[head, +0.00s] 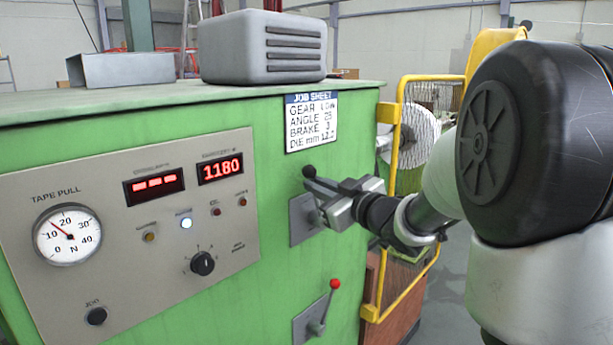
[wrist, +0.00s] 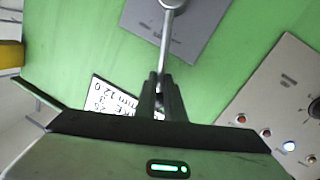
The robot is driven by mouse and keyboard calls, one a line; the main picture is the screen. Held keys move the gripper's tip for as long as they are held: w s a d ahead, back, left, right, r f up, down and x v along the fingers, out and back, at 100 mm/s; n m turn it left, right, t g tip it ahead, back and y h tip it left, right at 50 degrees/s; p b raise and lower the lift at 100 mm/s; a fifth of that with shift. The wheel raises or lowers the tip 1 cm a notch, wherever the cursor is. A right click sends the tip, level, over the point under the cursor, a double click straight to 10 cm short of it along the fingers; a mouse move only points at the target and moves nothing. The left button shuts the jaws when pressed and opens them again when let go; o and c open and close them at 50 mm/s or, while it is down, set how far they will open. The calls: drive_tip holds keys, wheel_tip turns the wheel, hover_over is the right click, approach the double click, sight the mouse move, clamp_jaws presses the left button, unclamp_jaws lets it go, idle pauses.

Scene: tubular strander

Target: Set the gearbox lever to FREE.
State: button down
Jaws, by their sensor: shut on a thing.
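My gripper (head: 322,188) is at the upper lever on the green cabinet front, the likely gearbox lever. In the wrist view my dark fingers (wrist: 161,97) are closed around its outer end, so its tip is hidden. Its metal shaft (wrist: 167,40) runs from the pivot into my fingers and points up towards the job sheet. Its grey plate (head: 301,228) is partly covered by my gripper in the head view; the plate also shows in the wrist view (wrist: 205,22). I can read no FREE mark or other position label.
A second lever with a red knob (head: 335,284) sits just below. The job sheet (head: 311,122) is above, and the control panel (head: 130,262) with its gauge is left. A yellow guard frame (head: 399,120) stands close on the right, near my arm.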

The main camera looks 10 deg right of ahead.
drive_tip(key=shift+w+d+r+m+g+p, duration=0.25)
drive_tip(key=shift+w+d+m+p, duration=0.5)
drive_tip(key=shift+p, duration=0.95)
drive_tip(key=shift+w+d+r+m+g+p, duration=0.15)
drive_tip(key=shift+w+d+r+m+p, duration=0.2)
drive_tip(key=shift+d+m+p, duration=0.95)
drive_tip(key=shift+a+f+n+p, duration=0.15)
drive_tip(key=shift+a+n+p, duration=0.2)
drive_tip(key=shift+a, duration=0.15)
drive_tip(key=c, duration=1.8)
unclamp_jaws()
drive_tip(key=shift+w, duration=0.1)
drive_tip(key=shift+c, duration=0.2)
drive_tip(key=b+v, duration=0.1)
drive_tip(key=v, duration=1.6)
drive_tip(key=shift+d, duration=0.2)
